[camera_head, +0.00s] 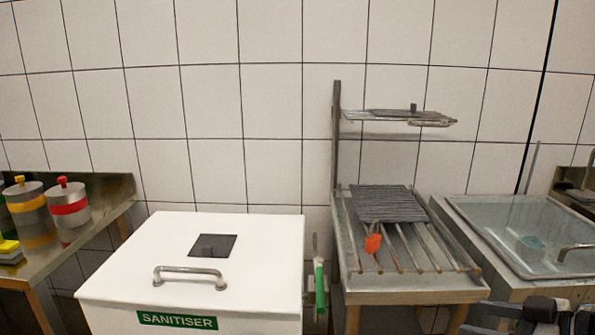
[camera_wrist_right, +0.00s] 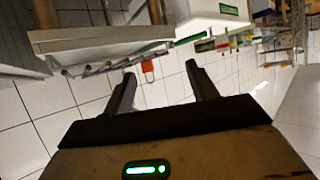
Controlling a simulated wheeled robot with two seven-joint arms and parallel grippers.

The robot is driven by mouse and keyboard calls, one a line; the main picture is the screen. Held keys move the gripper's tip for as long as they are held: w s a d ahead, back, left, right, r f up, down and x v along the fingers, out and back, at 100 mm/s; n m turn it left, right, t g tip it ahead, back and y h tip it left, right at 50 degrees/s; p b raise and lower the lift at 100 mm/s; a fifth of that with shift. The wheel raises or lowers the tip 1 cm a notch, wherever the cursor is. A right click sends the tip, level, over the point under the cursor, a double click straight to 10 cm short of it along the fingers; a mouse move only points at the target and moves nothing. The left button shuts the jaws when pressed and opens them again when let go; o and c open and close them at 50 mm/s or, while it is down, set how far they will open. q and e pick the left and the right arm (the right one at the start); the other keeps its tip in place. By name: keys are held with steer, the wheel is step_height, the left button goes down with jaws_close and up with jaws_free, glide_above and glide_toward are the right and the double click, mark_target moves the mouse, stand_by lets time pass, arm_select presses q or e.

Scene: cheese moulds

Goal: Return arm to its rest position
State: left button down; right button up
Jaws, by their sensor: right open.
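My right gripper (camera_head: 525,314) shows at the bottom right corner of the head view, in front of the sink and cut off by the frame edge. In the right wrist view my right gripper (camera_wrist_right: 160,74) is open, with its two dark fingers apart and nothing between them. It hangs clear of the furniture, with the tiled wall and floor behind it. My left gripper is in neither view.
A white sanitiser box (camera_head: 120,283) stands at centre left. A draining rack (camera_head: 408,245) with a dark ridged mat (camera_head: 388,204) and an orange tag (camera_head: 373,243) stands beside the sink (camera_head: 520,235). Lidded pots (camera_head: 68,203) stand on the left counter.

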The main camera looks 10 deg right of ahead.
steer(key=s+a+f+m+g+h, duration=0.1)
steer(key=s+a+f+m+h, duration=0.1)
steer(key=f, duration=0.7)
steer(key=s+a+f+m+h, duration=0.1)
steer(key=s+a+f, duration=0.15)
steer(key=f, duration=0.55)
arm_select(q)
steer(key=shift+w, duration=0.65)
arm_select(e)
steer(key=s+a+f, duration=0.1)
steer(key=a+f, duration=0.2)
steer(key=a, duration=0.6)
steer(key=s+a+f, duration=0.1)
steer(key=a+f, duration=0.2)
steer(key=a, duration=0.6)
steer(key=shift+s, duration=0.35)
